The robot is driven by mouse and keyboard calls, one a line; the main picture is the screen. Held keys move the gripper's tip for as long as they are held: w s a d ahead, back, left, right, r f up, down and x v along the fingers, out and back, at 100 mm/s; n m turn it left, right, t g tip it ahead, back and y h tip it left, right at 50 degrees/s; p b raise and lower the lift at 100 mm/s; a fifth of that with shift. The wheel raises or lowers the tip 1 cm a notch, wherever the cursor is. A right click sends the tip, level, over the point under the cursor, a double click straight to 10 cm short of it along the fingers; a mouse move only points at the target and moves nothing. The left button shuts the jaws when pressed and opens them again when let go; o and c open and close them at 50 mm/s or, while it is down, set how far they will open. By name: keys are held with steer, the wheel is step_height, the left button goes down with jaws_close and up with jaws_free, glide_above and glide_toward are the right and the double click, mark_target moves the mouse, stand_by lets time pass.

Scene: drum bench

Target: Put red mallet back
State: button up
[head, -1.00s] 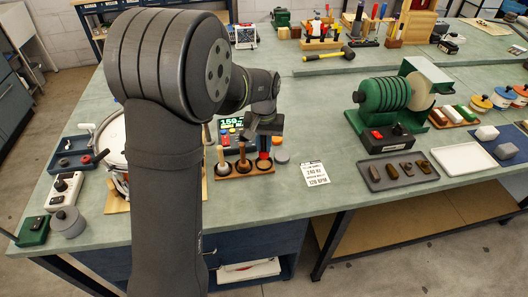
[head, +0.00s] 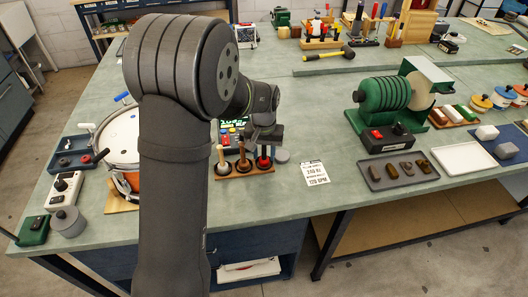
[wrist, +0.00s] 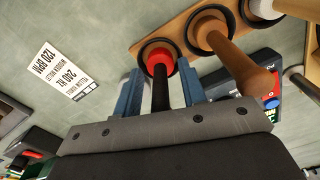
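The red mallet (head: 263,162) stands head down in the right-hand seat of the wooden mallet rack (head: 232,178). In the wrist view its red head (wrist: 160,61) sits inside the dark ring of the rack (wrist: 186,37), and its black handle points toward my gripper. My gripper (wrist: 163,82) is open. Its two blue fingers are on either side of the handle, with a visible gap on each side. In the head view my wrist hides the fingers and the top of the handle. Two other mallets, a pale one (head: 221,160) and a brown one (head: 243,160), stand in the same rack.
A snare drum (head: 120,140) is left of my arm. A control box with a green display (head: 233,123) is behind the rack. A printed card (head: 315,172) lies right of it on clear bench. A grey tray (head: 376,182) and a green machine (head: 385,95) are farther right.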

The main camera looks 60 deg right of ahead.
steer(key=shift+r, duration=0.1)
step_height(320, 180, up, 12)
steer(key=shift+r, duration=0.1)
stand_by(0.4)
steer(key=shift+f, duration=4.2)
